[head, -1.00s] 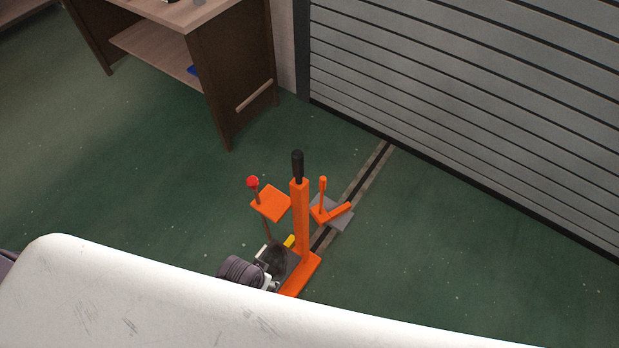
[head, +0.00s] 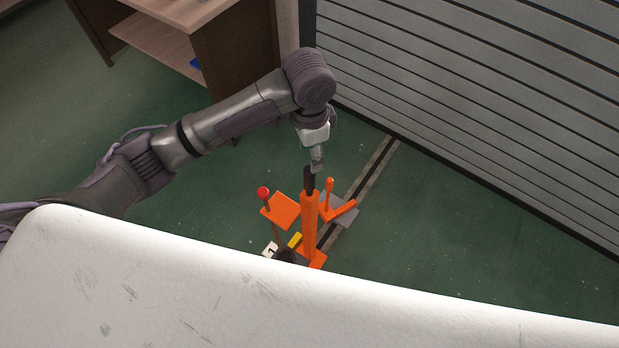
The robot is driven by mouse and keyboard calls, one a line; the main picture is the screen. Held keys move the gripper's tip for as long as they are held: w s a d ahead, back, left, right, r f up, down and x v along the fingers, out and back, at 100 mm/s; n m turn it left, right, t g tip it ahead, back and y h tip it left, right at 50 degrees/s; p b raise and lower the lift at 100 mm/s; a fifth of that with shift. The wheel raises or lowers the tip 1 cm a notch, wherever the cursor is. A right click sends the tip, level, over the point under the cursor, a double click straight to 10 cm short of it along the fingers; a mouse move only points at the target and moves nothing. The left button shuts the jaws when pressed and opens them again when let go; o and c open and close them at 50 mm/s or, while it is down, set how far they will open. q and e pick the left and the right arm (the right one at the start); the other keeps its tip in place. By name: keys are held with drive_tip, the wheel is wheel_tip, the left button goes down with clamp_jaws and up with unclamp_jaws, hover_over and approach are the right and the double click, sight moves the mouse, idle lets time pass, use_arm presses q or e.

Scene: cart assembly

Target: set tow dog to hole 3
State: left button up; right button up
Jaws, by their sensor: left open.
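An orange upright lever (head: 309,225) with a black grip (head: 308,181) stands on the green floor beside a dark rail. An orange plate with a red-knobbed pin (head: 263,192) is left of it. An orange bracket with a peg (head: 329,192) is on its right. I cannot tell for sure which part is the tow dog. A white tag marked 1 (head: 270,250) and a yellow piece (head: 295,240) show low by the lever; no other hole number is visible. My left gripper (head: 317,166) is open, over the top of the black grip; contact is unclear. My right gripper is out of view.
A white surface (head: 150,285) fills the foreground and hides the lever's lower surroundings. The floor rail (head: 372,170) runs to a grey slatted shutter (head: 480,110). A wooden bench (head: 235,65) stands at the back left. Floor on the right is clear.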

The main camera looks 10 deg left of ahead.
sight(309, 181)
use_arm(q)
drive_tip(key=shift+w+a+r, duration=0.1)
drive_tip(key=shift+w+a, duration=0.05)
drive_tip(key=shift+a, duration=0.05)
wheel_tip(309, 181, down, 14)
drive_tip(key=shift+r+p, duration=0.25)
drive_tip(key=shift+p, duration=0.25)
clamp_jaws()
